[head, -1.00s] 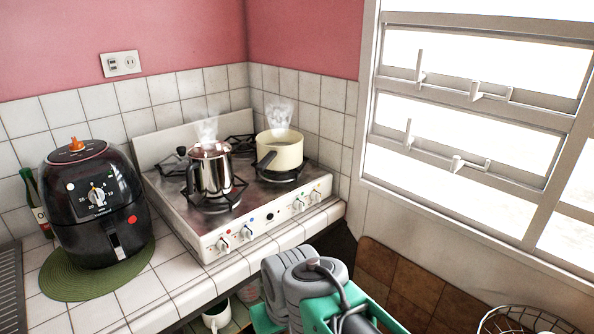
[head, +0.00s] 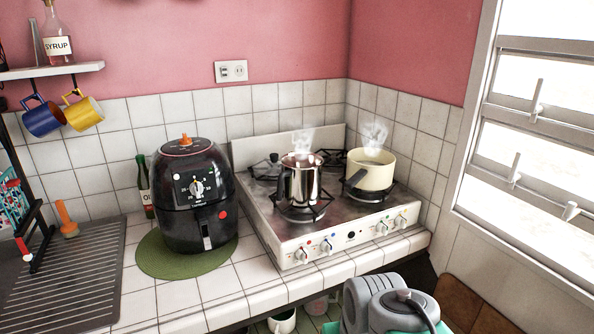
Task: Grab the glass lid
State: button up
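No glass lid can be made out in the head view. A cream saucepan (head: 371,171) and a steel pot (head: 300,179) stand on the stove, both steaming. Part of my grey and green arm shows at the bottom right edge. My gripper itself is out of the picture, so its state is hidden. Under the counter, a white cup or pot (head: 282,322) is partly visible at the bottom edge on the open shelf.
The white stove (head: 345,238) sits on the tiled counter (head: 210,305). A black air fryer (head: 193,196) stands on a green mat (head: 155,262), with a bottle (head: 145,186) behind it. A drainboard (head: 65,285) is at left. Mugs (head: 82,113) hang from a wall shelf (head: 55,71).

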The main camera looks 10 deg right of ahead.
aim_at(271, 165)
jog(key=u, duration=0.05)
jog(key=k, duration=0.6)
jog(key=i, duration=0.6)
jog(key=u, duration=0.85)
jog(key=i, duration=0.7)
jog(key=u, duration=0.75)
